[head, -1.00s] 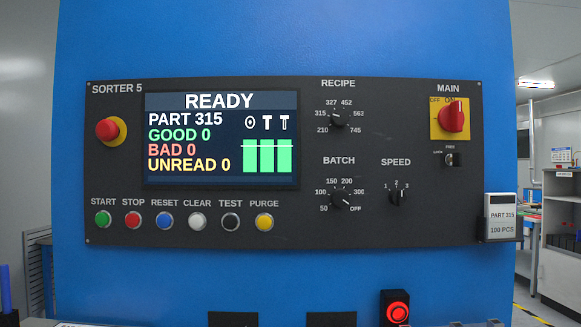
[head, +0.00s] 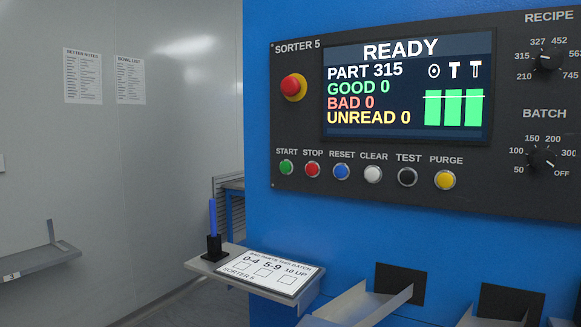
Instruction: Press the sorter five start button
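The Sorter 5 control panel (head: 300,120) is on the blue machine front, in the right half of the head view. Its green start button (head: 286,167) is the leftmost of the bottom button row, under the label START. The screen (head: 408,85) reads READY, PART 315, GOOD 0, BAD 0, UNREAD 0. A red stop button (head: 312,169) sits just right of the start button. Neither of my grippers shows in this view.
A red emergency knob (head: 291,86) is above the start button. Below the panel, a small shelf (head: 305,297) holds a card (head: 270,272) and a blue pen in a black holder (head: 213,247). Metal chutes (head: 360,305) stick out at the bottom.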

